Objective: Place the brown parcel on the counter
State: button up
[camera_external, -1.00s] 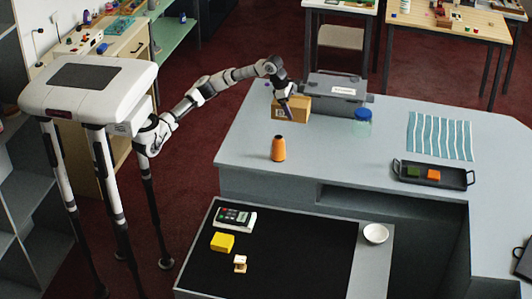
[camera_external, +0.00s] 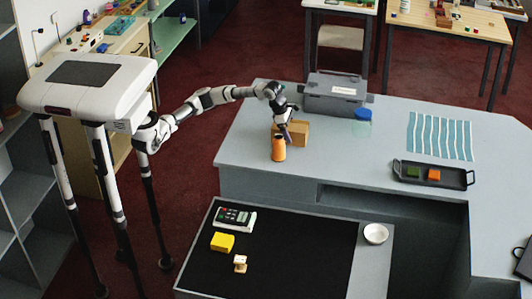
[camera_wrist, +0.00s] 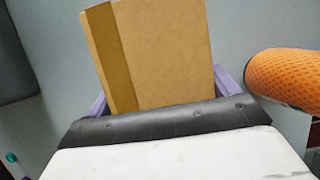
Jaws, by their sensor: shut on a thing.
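A grey toolbox (camera_external: 333,95) and a blue-lidded jar (camera_external: 362,122) stand behind. The counter's middle is clear, left of a black tray (camera_external: 433,184).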

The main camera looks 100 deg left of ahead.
jog(key=shift+f, duration=0.1)
jog(key=o, duration=1.2)
jog(key=b+v, duration=0.1)
jog(key=v, duration=1.1)
jog(key=shift+b, duration=0.4)
